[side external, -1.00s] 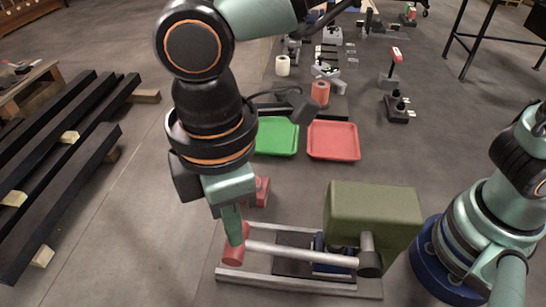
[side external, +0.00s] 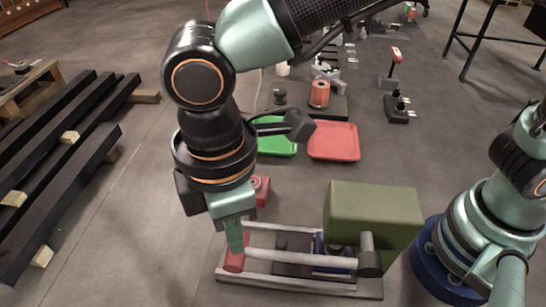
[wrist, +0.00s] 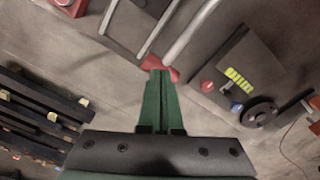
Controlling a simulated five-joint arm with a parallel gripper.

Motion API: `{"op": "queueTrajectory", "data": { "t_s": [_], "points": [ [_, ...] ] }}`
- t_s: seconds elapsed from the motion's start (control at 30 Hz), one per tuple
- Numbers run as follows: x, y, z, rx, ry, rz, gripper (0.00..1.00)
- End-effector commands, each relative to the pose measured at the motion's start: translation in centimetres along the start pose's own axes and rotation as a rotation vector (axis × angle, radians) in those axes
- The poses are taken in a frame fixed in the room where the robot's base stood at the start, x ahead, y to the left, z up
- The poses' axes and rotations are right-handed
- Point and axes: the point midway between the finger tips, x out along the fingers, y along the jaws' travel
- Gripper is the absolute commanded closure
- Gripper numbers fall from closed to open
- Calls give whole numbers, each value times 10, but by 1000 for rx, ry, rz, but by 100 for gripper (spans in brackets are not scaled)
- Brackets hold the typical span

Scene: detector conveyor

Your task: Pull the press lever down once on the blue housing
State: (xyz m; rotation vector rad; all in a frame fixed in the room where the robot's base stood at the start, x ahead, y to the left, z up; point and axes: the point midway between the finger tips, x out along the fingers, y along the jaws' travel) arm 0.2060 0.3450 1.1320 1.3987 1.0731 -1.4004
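The press has an olive-green box (side external: 372,215) over a dark blue part (side external: 319,250); no other blue housing shows. A silver lever bar (side external: 300,257) runs left from a dark pivot (side external: 369,262) to a red grip (side external: 234,262), low near the frame rail. My gripper (side external: 236,250) points down, its green fingertips on top of or against the red grip. In the wrist view the fingers (wrist: 160,74) lie together with only a thin line between them, and the red grip (wrist: 155,62) shows just past their tips. Exact contact is hidden.
A metal rail frame (side external: 300,285) lies under the lever. A red block (side external: 260,190) sits behind my gripper. Green (side external: 277,145) and red (side external: 334,140) trays lie farther back. Dark beams (side external: 60,165) are at left. A second arm (side external: 480,245) stands at right.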

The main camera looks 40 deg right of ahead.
Motion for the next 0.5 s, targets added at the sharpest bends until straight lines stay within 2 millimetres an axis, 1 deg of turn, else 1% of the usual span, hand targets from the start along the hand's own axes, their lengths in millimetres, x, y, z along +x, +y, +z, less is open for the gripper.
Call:
{"op": "queueTrajectory", "data": {
  "t_s": [0.03,0.27,0.5],
  "points": [
    [2,-1,2,-1,-10,-3,100],
    [4,-1,2,-1,-9,-3,100],
    [14,-1,2,-1,-9,-2,100]
  ]
}}
